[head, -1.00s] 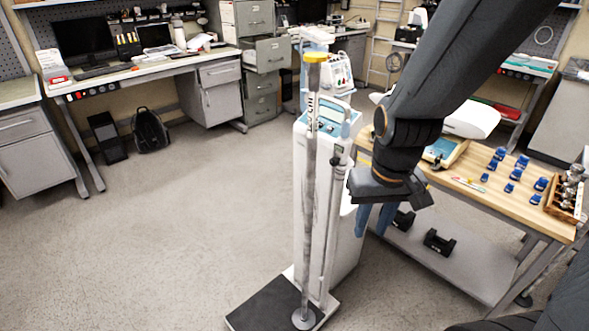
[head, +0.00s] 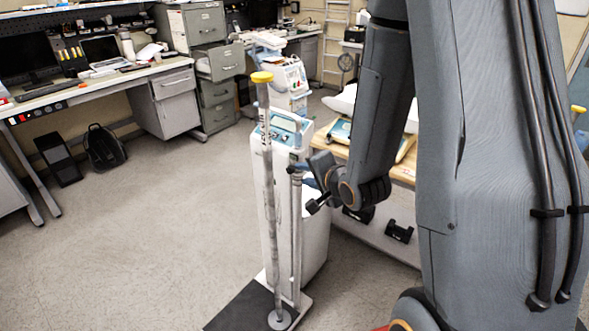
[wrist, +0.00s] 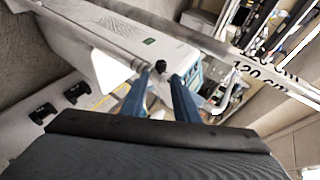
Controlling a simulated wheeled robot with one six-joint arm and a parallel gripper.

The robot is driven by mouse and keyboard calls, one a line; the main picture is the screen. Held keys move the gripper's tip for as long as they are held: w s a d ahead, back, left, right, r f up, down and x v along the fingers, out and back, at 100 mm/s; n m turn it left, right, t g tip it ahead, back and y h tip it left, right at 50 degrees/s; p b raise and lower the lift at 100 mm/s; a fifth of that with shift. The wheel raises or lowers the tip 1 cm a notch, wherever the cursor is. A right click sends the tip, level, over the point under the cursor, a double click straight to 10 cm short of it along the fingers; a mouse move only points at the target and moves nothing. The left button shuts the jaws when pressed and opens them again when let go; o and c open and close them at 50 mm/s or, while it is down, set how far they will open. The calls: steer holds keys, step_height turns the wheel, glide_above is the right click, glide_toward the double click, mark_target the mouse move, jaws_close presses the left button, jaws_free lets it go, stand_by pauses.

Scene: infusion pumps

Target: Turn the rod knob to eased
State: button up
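The rod knob (wrist: 159,66) is a small dark knob on the height rod's side, seen in the wrist view just at my fingertips. My gripper (wrist: 161,76) has two blue fingers spread apart, one on each side of the knob. I cannot tell whether either finger touches it. The grey height rod (wrist: 225,50) crosses the upper part of the wrist view with "120 cm" marks. In the head view my gripper (head: 306,176) is beside the upper part of the shorter rod (head: 297,235); the knob itself is too small to make out there.
A taller grey pole (head: 268,190) with a yellow cap (head: 261,77) stands just left of the shorter rod. A white cabinet-like unit (head: 316,225) with a display stands behind. A wooden table (head: 404,172) is to the right. Floor at left is free.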

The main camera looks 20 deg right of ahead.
mark_target(292, 170)
steer(key=shift+b+x, duration=2.7)
steer(key=shift+b, duration=2.75)
steer(key=shift+p+x, duration=0.3)
steer(key=shift+x, duration=0.9)
steer(key=shift+r, duration=0.1)
jaws_close()
